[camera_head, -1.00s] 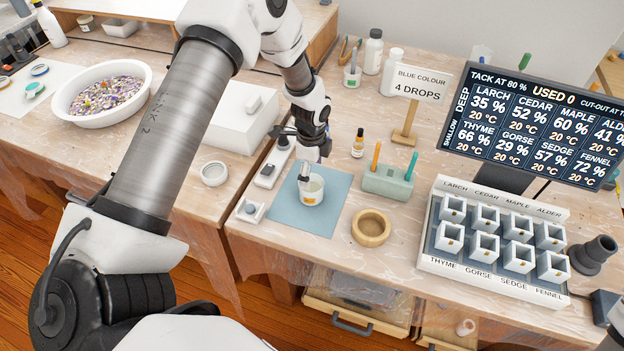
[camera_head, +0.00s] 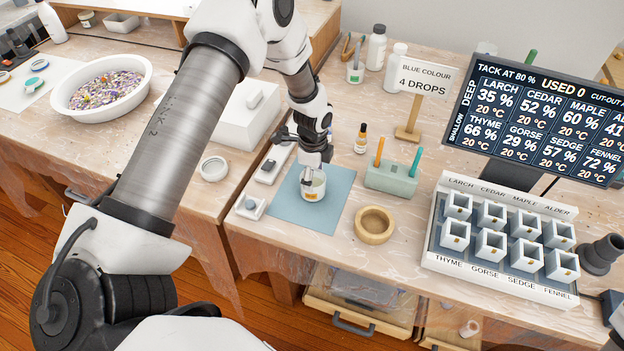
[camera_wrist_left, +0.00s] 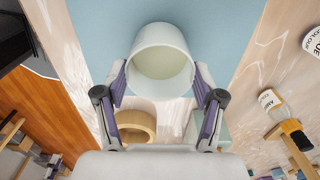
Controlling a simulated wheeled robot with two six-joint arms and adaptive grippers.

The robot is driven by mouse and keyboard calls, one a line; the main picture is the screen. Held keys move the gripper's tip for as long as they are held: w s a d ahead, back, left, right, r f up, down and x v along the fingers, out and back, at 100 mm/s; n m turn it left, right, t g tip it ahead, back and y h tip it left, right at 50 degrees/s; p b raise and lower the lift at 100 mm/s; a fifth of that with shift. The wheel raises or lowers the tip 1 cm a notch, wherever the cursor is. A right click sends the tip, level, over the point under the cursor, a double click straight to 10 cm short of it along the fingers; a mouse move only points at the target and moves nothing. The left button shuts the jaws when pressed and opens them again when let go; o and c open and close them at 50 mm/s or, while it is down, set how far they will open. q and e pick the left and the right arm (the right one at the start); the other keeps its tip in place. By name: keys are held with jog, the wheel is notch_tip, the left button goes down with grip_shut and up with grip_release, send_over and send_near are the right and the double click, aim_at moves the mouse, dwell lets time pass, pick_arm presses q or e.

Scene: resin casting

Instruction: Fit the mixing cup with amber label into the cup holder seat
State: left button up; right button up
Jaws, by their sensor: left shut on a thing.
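The mixing cup (camera_head: 314,188) is white with an amber label patch low on its near side. It stands upright on the blue mat, and I see no clear gap beneath it. My left gripper (camera_head: 309,176) reaches down from above and is shut on the cup. In the left wrist view the cup (camera_wrist_left: 161,50) sits between the fingers (camera_wrist_left: 161,82), with pale contents inside. The cup holder seat, a round wooden ring (camera_head: 374,238), is empty and stands right of the mat. It also shows in the left wrist view (camera_wrist_left: 136,138). My right gripper is not in view.
The blue mat (camera_head: 283,213) lies under the cup. A green stand (camera_head: 388,181) with orange and teal sticks and a dropper bottle (camera_head: 361,139) stand behind the ring. A rack of small white moulds (camera_head: 490,283) is at right. Bare tabletop lies around the ring.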

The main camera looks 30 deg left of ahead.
pick_arm(q)
notch_tip(320, 180, up, 6)
jog(key=p, duration=0.4)
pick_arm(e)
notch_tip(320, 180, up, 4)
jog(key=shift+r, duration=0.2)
pick_arm(q)
jog(key=shift+f, duration=0.1)
